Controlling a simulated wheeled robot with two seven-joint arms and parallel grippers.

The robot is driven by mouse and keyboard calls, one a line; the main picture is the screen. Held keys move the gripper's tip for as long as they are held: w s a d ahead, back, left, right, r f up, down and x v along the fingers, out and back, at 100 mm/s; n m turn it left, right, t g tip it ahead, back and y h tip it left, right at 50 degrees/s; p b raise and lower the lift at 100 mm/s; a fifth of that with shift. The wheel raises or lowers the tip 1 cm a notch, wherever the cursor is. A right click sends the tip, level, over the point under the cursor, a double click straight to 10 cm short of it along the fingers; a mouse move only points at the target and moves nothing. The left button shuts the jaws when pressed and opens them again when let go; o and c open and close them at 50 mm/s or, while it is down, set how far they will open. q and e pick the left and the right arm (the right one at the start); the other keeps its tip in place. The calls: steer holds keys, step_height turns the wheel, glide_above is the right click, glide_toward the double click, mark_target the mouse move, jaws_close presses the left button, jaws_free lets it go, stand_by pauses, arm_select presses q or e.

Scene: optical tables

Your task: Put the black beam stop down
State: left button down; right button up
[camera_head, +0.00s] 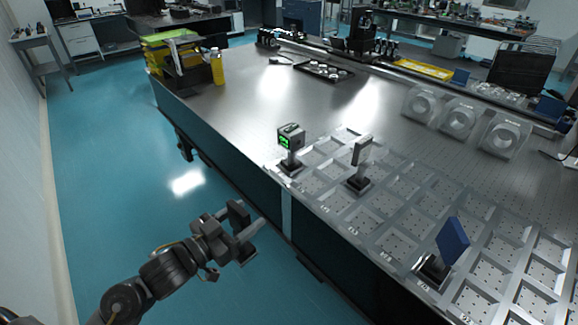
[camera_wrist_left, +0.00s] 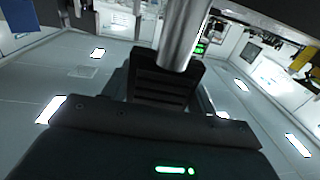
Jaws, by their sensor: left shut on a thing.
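My left gripper (camera_head: 240,228) is out over the blue floor, left of the optical table's near edge and apart from it. It is shut on what appears to be the black beam stop. In the left wrist view, a silver post (camera_wrist_left: 183,35) rises beside a dark ridged finger pad of my left gripper (camera_wrist_left: 165,82), and a dark part crosses the top right. In the head view, the held parts are small and dark, so I cannot tell stop from fingers there. My right gripper is not in view.
A metal optical table (camera_head: 262,100) carries a grid of shallow compartments. On the grid stand a device with a green display (camera_head: 290,138), a grey plate mount (camera_head: 362,151) and a blue plate mount (camera_head: 452,241). Clear round-holed holders (camera_head: 459,118) stand behind. Several compartments are empty.

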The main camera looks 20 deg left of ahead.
arm_select(q)
steer(key=w+r+n+y, duration=0.1)
steer(key=n+y, duration=0.1)
steer(key=r+n+t+y, duration=0.1)
steer(key=y, duration=0.2)
steer(key=w+r+n+t+y, duration=0.1)
steer(key=n+y, duration=0.1)
steer(key=y, duration=0.1)
steer(key=shift+w+n, duration=0.3)
steer(key=shift+w, duration=0.05)
